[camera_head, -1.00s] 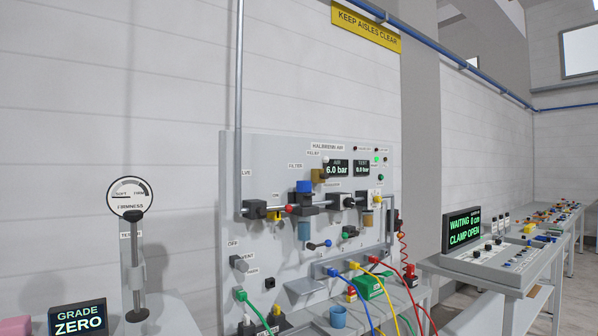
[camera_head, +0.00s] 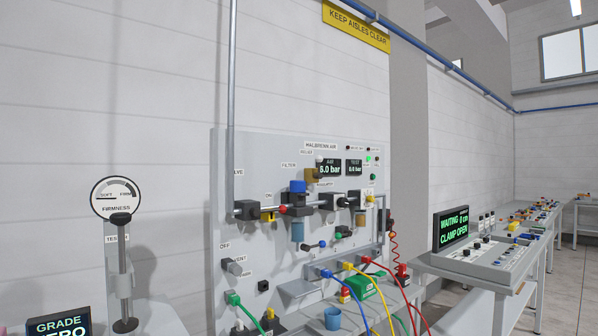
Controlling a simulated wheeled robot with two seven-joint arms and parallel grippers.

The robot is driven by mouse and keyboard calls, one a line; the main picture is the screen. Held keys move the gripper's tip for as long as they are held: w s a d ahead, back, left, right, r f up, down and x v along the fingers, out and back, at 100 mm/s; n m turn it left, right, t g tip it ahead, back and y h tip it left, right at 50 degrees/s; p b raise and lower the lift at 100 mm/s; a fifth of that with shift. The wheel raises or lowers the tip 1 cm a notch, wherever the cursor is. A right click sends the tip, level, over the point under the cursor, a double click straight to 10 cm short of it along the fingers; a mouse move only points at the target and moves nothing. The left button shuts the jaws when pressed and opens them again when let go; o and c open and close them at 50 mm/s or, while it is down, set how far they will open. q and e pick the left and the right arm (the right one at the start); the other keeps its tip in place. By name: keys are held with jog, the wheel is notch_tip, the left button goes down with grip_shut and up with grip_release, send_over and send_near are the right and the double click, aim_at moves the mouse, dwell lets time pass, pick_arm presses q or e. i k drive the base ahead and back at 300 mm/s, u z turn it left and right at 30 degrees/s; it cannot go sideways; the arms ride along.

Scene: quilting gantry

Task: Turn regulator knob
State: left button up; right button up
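The air panel (camera_head: 262,160) stands upright against the wall in the middle of the head view. A blue knob (camera_head: 297,186) sits on top of a dark block on its horizontal pipe; it looks like the regulator knob, but the small labels are hard to read. A clear blue-grey bowl (camera_head: 297,231) hangs below it. A display (camera_head: 329,168) above right shows about 6.0 bar; the second display (camera_head: 354,168) is too small to read surely. Neither of my grippers is in view.
A bench with coloured hoses and a blue cup (camera_head: 332,318) is below the panel. A firmness gauge (camera_head: 116,194) stands at left. A console with a "CLAMP OPEN" screen (camera_head: 452,227) is at right. Open floor (camera_head: 573,275) shows at far right.

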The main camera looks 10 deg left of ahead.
aim_at(343, 203)
jog(key=z, duration=0.65)
jog(key=k, duration=1)
jog(key=z, duration=1.2)
jog(key=i, duration=1.95)
jog(key=u, duration=0.95)
jog(key=i, duration=0.95)
jog(key=u, duration=1.65)
jog(key=i, duration=0.7)
jog(key=u, duration=0.7)
